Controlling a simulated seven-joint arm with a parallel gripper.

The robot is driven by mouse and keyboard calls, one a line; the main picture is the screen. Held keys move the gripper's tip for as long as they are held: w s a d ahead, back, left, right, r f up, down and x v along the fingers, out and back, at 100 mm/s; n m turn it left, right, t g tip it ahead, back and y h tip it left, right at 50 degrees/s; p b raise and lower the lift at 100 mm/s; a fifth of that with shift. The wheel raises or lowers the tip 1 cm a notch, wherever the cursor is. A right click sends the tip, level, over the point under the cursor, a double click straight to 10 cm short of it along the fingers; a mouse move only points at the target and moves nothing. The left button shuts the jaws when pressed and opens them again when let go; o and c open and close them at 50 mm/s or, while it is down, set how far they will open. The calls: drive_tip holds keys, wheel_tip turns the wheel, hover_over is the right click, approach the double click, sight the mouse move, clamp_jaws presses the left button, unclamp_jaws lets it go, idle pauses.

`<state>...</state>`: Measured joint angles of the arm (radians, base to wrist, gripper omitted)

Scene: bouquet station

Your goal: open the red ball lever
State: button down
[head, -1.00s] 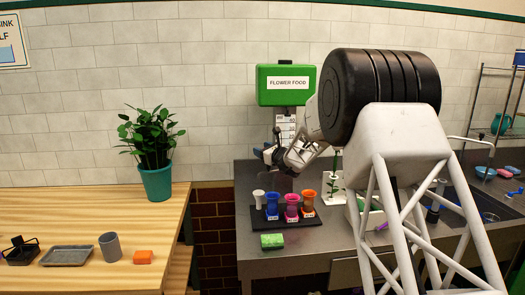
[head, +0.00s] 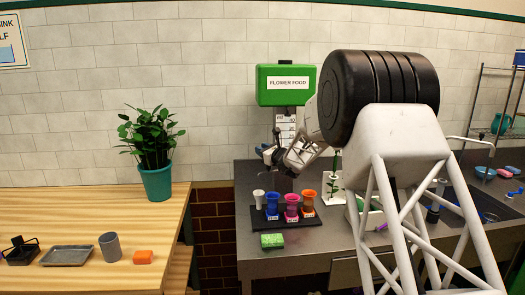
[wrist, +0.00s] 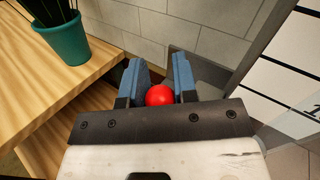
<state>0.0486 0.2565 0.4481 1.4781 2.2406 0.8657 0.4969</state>
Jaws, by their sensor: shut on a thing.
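The red ball (wrist: 160,96) of the lever sits between the two blue-grey fingers of my gripper (wrist: 160,88) in the wrist view. My gripper is shut on the ball. In the head view my gripper (head: 268,153) is below the green flower food dispenser (head: 286,85), at its left side. The ball and the lever's arm are hidden or too small to tell there. In the wrist view the lever's rod is hidden by my gripper.
A dark tray (head: 262,228) with several coloured cups stands on the counter below my gripper. A green sponge (head: 271,241) lies in front of it. A potted plant (head: 156,182) stands on the wooden table (head: 90,210) to the left, across a gap.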

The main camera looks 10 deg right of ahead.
drive_tip(key=shift+s+f+n+t+y, duration=1)
drive_tip(key=shift+n+t+y, duration=0.2)
drive_tip(key=shift+n, duration=0.3)
drive_tip(key=c, duration=0.9)
unclamp_jaws()
drive_tip(key=shift+w, duration=0.1)
drive_tip(key=shift+d, duration=0.1)
drive_tip(key=v, duration=0.7)
drive_tip(key=shift+s+f, duration=0.2)
drive_tip(key=shift+s, duration=0.15)
drive_tip(key=shift+d, duration=0.15)
